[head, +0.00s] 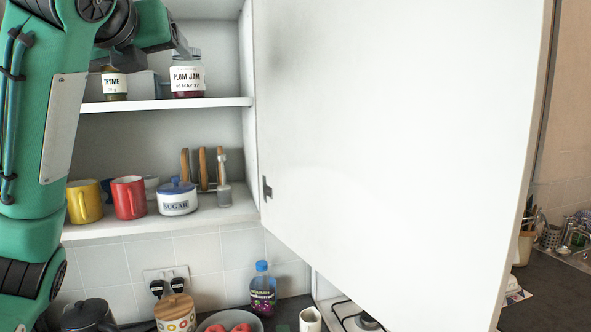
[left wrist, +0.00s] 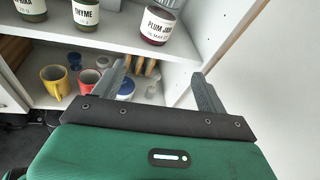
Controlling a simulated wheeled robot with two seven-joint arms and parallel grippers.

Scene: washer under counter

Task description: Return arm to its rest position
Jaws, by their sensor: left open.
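My left arm (head: 45,130) comes in from the left of the head view and reaches up in front of the open cupboard. My left gripper (head: 182,42) is at the top left there, partly cut off, in front of the upper shelf. In the left wrist view the gripper (left wrist: 160,77) is open, its two fingers well apart, with nothing held between them. The plum jam jar (head: 187,80) stands upright on the upper shelf (head: 170,104), and also shows beyond the fingers in the left wrist view (left wrist: 158,22). My right gripper is not in view.
The large white cupboard door (head: 390,130) stands open on the right. A thyme jar (head: 114,84) stands on the upper shelf. A yellow mug (head: 83,202), a red mug (head: 128,197) and a sugar pot (head: 177,198) stand on the lower shelf. A bottle (head: 262,288) is on the counter.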

